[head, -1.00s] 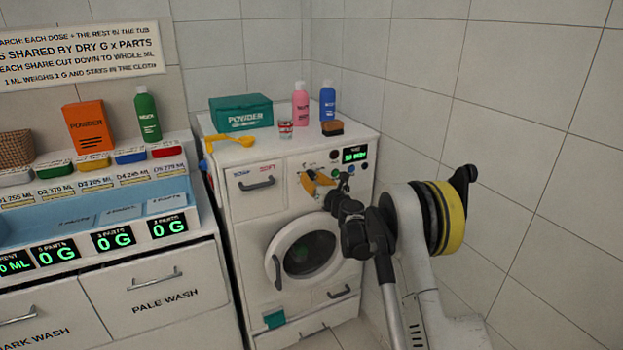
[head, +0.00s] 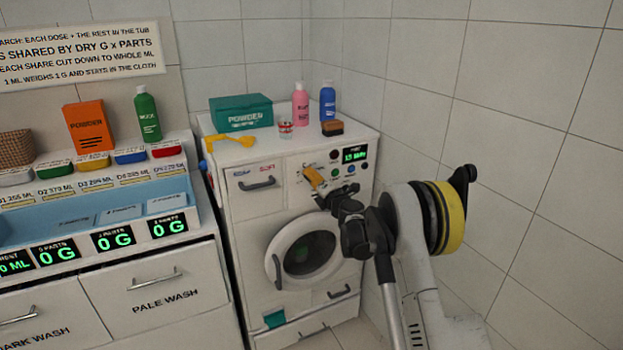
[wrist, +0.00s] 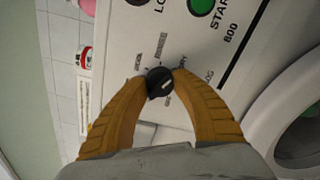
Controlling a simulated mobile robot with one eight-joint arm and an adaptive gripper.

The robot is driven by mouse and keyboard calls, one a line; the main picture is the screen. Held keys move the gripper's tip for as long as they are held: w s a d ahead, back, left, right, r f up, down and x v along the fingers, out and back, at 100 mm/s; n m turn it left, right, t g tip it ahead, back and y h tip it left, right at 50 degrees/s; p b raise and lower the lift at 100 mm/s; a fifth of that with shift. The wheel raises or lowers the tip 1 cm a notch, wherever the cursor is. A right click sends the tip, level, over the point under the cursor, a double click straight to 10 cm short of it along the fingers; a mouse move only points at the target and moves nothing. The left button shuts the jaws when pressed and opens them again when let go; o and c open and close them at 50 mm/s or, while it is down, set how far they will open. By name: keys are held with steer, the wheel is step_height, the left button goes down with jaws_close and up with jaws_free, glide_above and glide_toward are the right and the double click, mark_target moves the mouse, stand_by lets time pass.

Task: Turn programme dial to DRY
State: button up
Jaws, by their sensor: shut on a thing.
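The programme dial (wrist: 159,82) is a small black knob with a pale mark on the washing machine's white front panel. In the wrist view, my gripper (wrist: 163,80) has its two yellow-brown fingers on either side of the dial, shut on it. Small printed labels ring the dial, one seemingly reading DRY. I cannot tell for sure which label the mark points to. In the head view, my gripper (head: 314,177) is at the panel and hides the dial. The washing machine (head: 245,225) stands in the corner with its round door closed.
A lit green display (head: 355,154) and a green start button (wrist: 200,6) are near the dial. A powder box (head: 240,113), pink bottle (head: 300,105), blue bottle (head: 327,102) and brush (head: 332,128) stand on top. The tiled wall is close on the right.

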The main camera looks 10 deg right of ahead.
steer(key=shift+m, duration=0.6)
steer(key=o, duration=1.2)
steer(key=v, duration=1.2)
steer(key=shift+r, duration=0.1)
